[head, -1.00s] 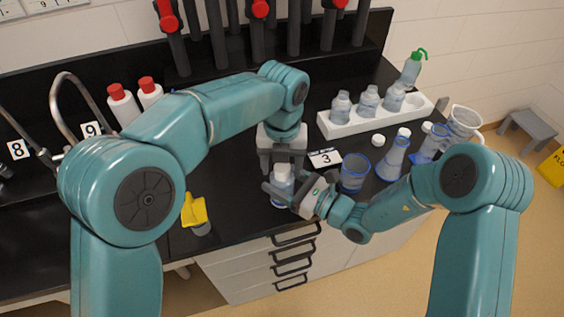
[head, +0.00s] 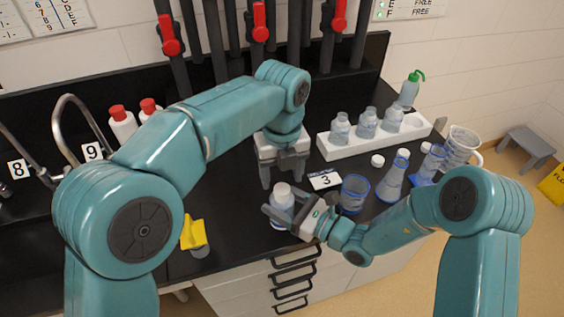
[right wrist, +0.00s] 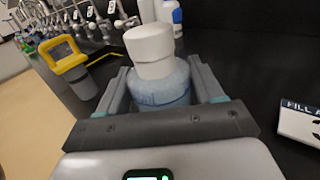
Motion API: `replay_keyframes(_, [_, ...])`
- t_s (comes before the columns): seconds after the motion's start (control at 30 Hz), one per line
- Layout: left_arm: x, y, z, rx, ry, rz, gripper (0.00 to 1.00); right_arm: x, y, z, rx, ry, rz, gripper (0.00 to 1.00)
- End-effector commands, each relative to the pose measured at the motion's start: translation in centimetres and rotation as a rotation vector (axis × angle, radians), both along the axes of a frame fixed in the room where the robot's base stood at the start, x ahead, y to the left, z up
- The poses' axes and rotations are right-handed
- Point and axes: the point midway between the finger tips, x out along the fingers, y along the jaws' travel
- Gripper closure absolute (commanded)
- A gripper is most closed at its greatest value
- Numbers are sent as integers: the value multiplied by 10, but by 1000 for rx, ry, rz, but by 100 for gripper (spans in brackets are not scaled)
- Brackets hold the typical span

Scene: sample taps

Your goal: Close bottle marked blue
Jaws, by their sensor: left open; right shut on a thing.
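A small clear bottle (head: 281,210) with a white cap (head: 282,189) stands upright at the counter's front. The bottle (right wrist: 162,92) and its cap (right wrist: 151,50) fill the middle of the right wrist view; the cap sits on the neck, and I cannot tell how tight. Bluish lines show on the bottle, but no readable mark. My right gripper (head: 276,208) is shut around the bottle's body from the right. My left gripper (head: 284,176) is open and empty, pointing down just behind and above the cap, apart from it.
A white rack (head: 375,137) holds several clear bottles at the back right. A card marked 3 (head: 325,180), a blue-rimmed beaker (head: 354,194), a flask (head: 392,180) and a loose white cap (head: 378,160) stand nearby. A yellow-topped object (head: 193,234) is left of the bottle.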

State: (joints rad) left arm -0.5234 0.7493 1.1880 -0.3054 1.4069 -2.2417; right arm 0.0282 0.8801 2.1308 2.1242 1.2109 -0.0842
Motion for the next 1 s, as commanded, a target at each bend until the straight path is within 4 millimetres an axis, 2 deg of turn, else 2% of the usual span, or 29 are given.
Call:
replay_keyframes(0.5, [1,3,14,31,-5,1434,38,0,0,1,0,-1,0,100])
replay_keyframes(0.7, [2,3,21,38,-12,1955,38,0,0,1,0,-1,0,100])
replay_keyframes(0.83, [4,3,25,35,-15,2204,38,0,0,1,0,-1,0,100])
replay_keyframes(1.0, [5,2,30,31,-16,2376,38,0,0,1,0,-1,0,100])
